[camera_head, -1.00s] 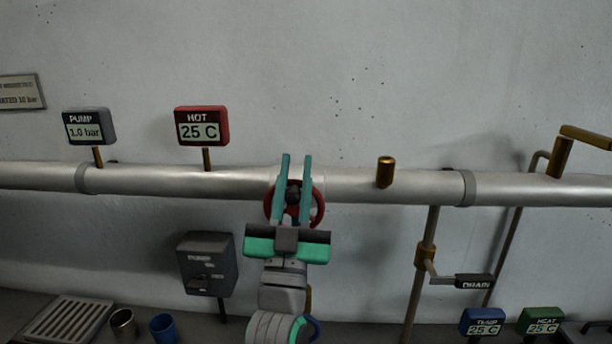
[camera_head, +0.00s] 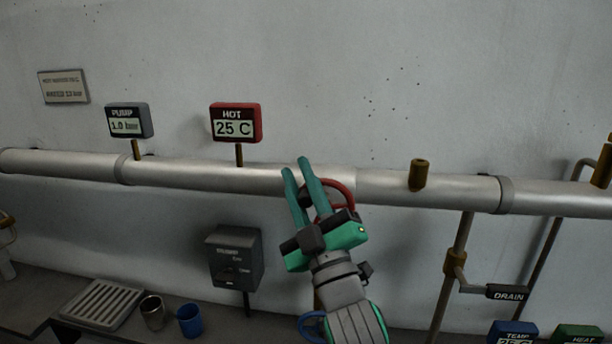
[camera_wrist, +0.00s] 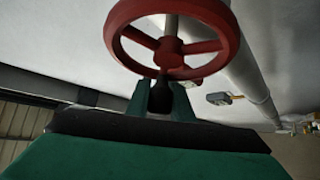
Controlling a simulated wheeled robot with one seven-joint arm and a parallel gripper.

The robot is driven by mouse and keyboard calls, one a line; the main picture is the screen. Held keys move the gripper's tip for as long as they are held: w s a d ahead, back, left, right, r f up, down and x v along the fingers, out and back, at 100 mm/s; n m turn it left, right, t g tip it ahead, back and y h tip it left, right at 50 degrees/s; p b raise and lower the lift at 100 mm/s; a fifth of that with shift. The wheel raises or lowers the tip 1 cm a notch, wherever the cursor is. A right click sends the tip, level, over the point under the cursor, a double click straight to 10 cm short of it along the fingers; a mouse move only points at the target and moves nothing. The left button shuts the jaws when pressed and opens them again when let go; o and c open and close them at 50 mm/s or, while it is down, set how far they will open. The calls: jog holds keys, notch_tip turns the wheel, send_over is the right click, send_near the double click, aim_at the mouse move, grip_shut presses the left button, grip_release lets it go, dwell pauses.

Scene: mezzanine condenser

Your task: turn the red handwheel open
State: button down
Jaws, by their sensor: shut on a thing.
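The red handwheel (camera_head: 345,188) sits in front of the silver pipe, partly hidden behind my gripper (camera_head: 296,167) in the head view. In the wrist view the whole spoked handwheel (camera_wrist: 170,52) shows above my gripper (camera_wrist: 160,88). A dark knob (camera_wrist: 160,98) at the near side of its rim lies between my two green fingers. My gripper is shut on this knob. In the head view the fingers point up and lean left, with the knob (camera_head: 306,197) between them at the wheel's left side.
The pipe (camera_head: 200,174) runs across the wall. Above it stand the PUMP gauge (camera_head: 129,121) and HOT gauge (camera_head: 236,122). A grey box (camera_head: 235,258) is left of my arm. A metal cup (camera_head: 152,312) and blue cup (camera_head: 189,320) stand lower left. A DRAIN lever (camera_head: 507,293) is right.

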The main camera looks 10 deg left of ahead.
aim_at(309, 207)
jog(key=shift+w+a+f+n+g+y, duration=0.1)
jog(key=shift+a+f+n+g+y, duration=0.1)
jog(key=shift+n+g, duration=0.25)
jog(key=shift+a+f+n+g+y, duration=0.15)
jog(key=shift+n+g, duration=0.1)
jog(key=shift+n, duration=0.4)
jog(key=c, duration=1.6)
grip_release()
jog(key=shift+o, duration=0.2)
jog(key=shift+v, duration=5.45)
jog(key=shift+d, duration=0.1)
